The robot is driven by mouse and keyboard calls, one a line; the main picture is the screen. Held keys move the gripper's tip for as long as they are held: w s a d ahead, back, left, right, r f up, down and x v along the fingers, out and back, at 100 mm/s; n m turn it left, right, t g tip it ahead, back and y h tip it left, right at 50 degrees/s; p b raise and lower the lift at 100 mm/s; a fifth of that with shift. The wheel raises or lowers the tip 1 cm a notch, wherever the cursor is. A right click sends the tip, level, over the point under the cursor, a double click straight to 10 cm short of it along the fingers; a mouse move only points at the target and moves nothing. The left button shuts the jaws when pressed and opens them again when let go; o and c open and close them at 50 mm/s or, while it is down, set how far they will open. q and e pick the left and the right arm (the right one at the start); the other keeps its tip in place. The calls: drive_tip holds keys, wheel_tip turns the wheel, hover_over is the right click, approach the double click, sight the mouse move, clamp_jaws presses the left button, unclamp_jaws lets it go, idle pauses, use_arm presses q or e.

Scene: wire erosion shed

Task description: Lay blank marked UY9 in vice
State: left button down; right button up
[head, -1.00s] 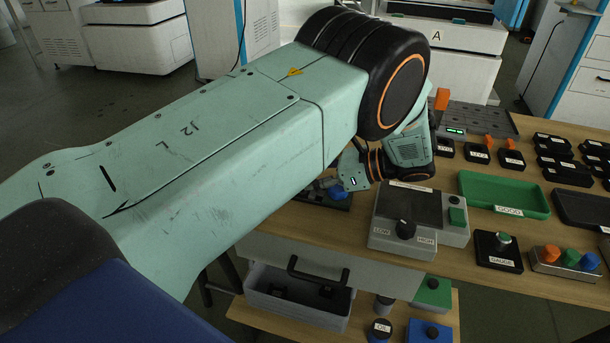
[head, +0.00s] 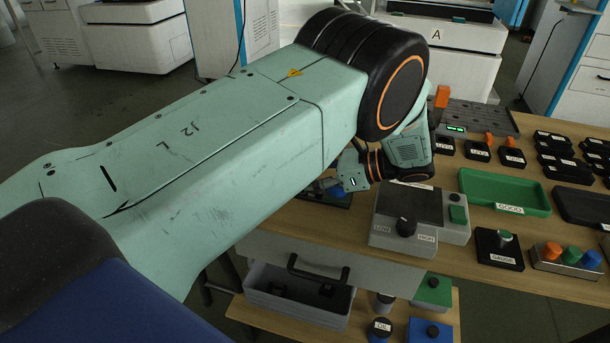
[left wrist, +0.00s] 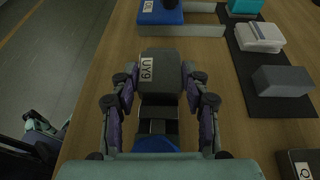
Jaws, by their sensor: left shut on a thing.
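The dark grey blank (left wrist: 162,82) with a white UY9 label is between the two fingers of my left gripper (left wrist: 160,76), which is shut on it. Below it in the left wrist view is a dark part with a blue body (left wrist: 156,145), which looks like the vice; the blank hides part of it. In the head view a blue and dark fixture (head: 337,192) shows beside my left gripper, mostly covered by my arm. I cannot tell whether the blank touches the vice. My right gripper is in neither view.
A grey control box (head: 420,215) with a LOW/HIGH knob stands right of the gripper. An open grey drawer (head: 298,305) is below the bench edge.

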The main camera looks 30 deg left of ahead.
use_arm(q)
drive_tip(key=shift+f, duration=0.3)
drive_tip(key=c, duration=0.6)
unclamp_jaws()
drive_tip(key=shift+o, duration=0.2)
drive_tip(key=o, duration=0.4)
drive_tip(key=shift+r+p, duration=2.55)
drive_tip(key=shift+r, duration=1)
drive_tip(key=shift+f, duration=0.1)
